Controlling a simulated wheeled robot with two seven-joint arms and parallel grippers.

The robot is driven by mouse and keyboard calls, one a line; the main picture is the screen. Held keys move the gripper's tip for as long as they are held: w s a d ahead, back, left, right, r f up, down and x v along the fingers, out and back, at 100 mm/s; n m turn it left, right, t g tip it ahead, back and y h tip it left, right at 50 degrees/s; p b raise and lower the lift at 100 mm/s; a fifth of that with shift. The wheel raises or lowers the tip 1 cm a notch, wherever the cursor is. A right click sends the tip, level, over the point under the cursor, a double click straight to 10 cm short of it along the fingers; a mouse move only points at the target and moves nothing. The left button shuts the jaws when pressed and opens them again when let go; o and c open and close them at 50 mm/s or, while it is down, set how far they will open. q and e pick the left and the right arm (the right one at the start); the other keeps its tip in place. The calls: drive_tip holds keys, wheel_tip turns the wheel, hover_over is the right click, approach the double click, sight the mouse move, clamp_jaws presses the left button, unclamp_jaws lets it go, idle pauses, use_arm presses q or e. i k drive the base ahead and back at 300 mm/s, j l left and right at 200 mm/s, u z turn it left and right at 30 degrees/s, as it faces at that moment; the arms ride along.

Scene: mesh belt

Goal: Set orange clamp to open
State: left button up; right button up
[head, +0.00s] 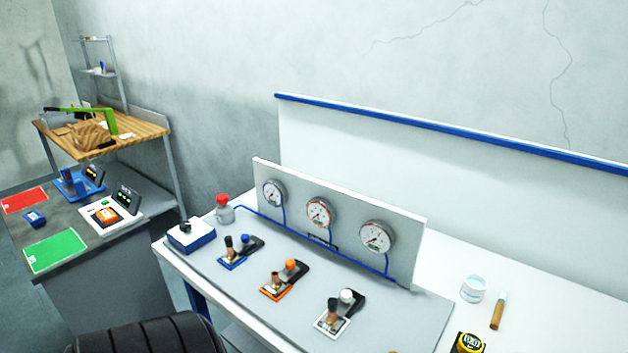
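The orange clamp (272,291) sits in the middle of a row of three clamps on the grey panel of the white bench. It has an orange-edged base, a brown upright post at the front and a black lever with an orange knob (290,264) at the back right. The lever looks low, but I cannot tell for certain whether the clamp is open or closed. The blue clamp (233,263) is to its left and the white clamp (331,322) to its right, with similar posts and levers. Neither of my grippers shows in the head view.
Three gauges (319,212) on an upright board stand behind the clamps. A blue-white box (191,238) and red-capped bottle (224,212) are at left. A white jar (473,289), a brush-like tool (498,310) and a black-yellow container (466,344) are at right. Another workbench (130,262) stands further left.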

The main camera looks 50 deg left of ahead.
sight(290, 270)
drive_tip(key=u, duration=2.25)
